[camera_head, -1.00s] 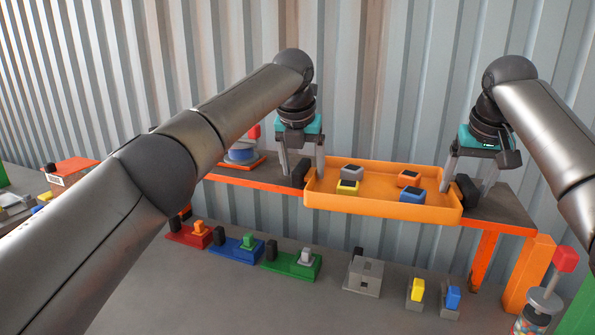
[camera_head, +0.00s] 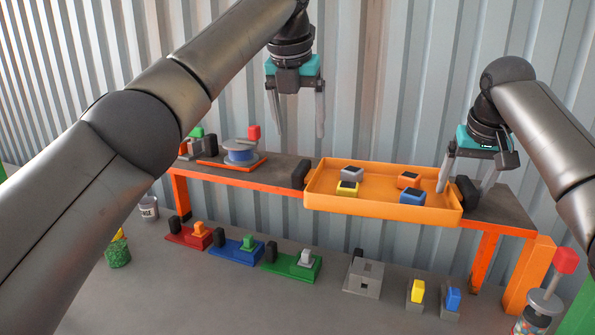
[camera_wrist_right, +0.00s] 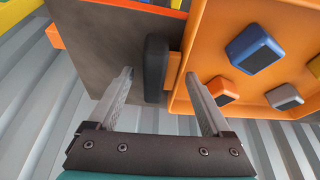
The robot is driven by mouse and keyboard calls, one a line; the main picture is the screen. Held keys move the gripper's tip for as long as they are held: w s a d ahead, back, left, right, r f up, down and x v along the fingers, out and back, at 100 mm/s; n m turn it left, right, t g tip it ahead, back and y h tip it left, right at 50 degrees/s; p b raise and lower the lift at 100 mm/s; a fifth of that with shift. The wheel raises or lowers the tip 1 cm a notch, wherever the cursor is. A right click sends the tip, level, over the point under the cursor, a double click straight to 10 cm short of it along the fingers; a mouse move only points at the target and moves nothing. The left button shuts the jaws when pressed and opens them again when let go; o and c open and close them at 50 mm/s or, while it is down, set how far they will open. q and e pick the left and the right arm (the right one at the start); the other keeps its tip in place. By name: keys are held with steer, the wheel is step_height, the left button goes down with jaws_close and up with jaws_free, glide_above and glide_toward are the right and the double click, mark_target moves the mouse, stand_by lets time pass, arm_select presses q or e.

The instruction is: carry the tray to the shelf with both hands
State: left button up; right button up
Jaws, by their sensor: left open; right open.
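The orange tray (camera_head: 380,205) rests on the raised shelf (camera_head: 265,178), with a black handle at each end. It holds a grey block (camera_head: 352,174), a yellow block (camera_head: 347,188), an orange block (camera_head: 409,179) and a blue block (camera_head: 412,196). My left gripper (camera_head: 299,132) is open and empty, raised above the tray's left handle (camera_head: 300,174). My right gripper (camera_head: 466,192) is open at the tray's right handle (camera_head: 467,192). In the right wrist view the black handle (camera_wrist_right: 156,68) lies between its spread fingers, apart from both.
A blue spool (camera_head: 240,152) stands on the shelf left of the tray. Below are red (camera_head: 188,236), blue (camera_head: 236,250) and green (camera_head: 291,265) bases, and a grey socket block (camera_head: 364,277). A dispenser with a red knob (camera_head: 566,260) stands at right.

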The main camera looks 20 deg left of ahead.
steer(key=shift+r, duration=0.1)
steer(key=shift+s+r, duration=0.15)
steer(key=shift+r, duration=0.15)
arm_select(q)
steer(key=shift+s+r, duration=0.15)
steer(key=shift+r, duration=0.1)
arm_select(e)
steer(key=v, duration=1.1)
steer(key=shift+s, duration=0.1)
